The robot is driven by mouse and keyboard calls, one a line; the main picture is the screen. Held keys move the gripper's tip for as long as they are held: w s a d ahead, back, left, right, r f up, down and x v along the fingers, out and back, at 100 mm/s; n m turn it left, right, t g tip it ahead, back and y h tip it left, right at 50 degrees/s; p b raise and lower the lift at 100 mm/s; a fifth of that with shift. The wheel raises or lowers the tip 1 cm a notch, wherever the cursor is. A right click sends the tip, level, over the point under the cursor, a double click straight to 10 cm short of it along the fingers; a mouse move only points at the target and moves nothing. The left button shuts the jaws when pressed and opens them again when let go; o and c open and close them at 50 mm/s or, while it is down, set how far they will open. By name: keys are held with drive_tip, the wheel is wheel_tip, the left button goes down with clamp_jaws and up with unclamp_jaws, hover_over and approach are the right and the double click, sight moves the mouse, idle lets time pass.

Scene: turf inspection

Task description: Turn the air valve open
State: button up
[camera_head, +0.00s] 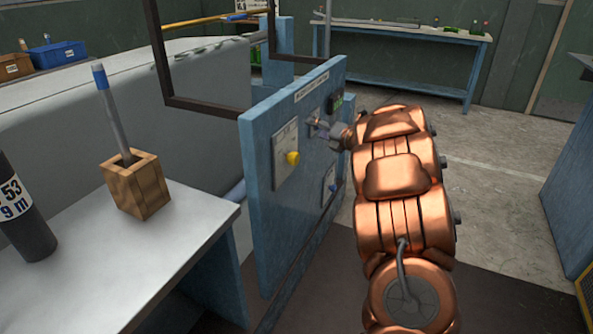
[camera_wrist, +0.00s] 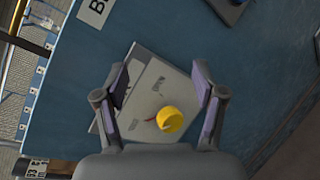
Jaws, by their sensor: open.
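A blue upright panel (camera_head: 268,200) carries a yellow knob (camera_head: 292,158) on a pale plate and a blue knob (camera_head: 332,187) on another plate lower right. The labels are too small to read, so I cannot tell by print which knob is the air valve. My gripper (camera_head: 318,127) is in front of the panel's upper part, partly hidden by my arm. In the wrist view my gripper (camera_wrist: 162,88) is open, its two fingers apart over the pale plate (camera_wrist: 150,85). The yellow knob (camera_wrist: 170,119) shows between the fingers, nearer the right one; no contact is visible.
A white table (camera_head: 75,260) at left holds a wooden block (camera_head: 137,188) with a rod in it and a dark cylinder (camera_head: 25,215). A dark frame (camera_head: 205,108) stands beside the panel. A blue workbench (camera_head: 400,32) is at the back.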

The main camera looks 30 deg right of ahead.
sight(297, 159)
drive_tip(key=s+a+f+n+g+y+b, duration=0.1)
drive_tip(key=s+a+f+n+y+b, duration=0.25)
drive_tip(key=s+f+n+y, duration=0.45)
drive_tip(key=shift+m+h, duration=0.3)
drive_tip(key=shift+m, duration=0.1)
drive_tip(key=shift+w+d+f+x, duration=0.1)
drive_tip(key=shift+d+x, duration=0.05)
drive_tip(key=shift+x, duration=1.45)
drive_tip(key=shift+w+d+f+x, duration=0.1)
drive_tip(key=shift+d+x, duration=0.05)
drive_tip(key=shift+x, duration=1.45)
drive_tip(key=shift+w+d+f+x, duration=0.1)
drive_tip(key=shift+d+x, duration=0.05)
drive_tip(key=shift+x, duration=1.45)
drive_tip(key=c, duration=1.1)
drive_tip(key=shift+c, duration=0.2)
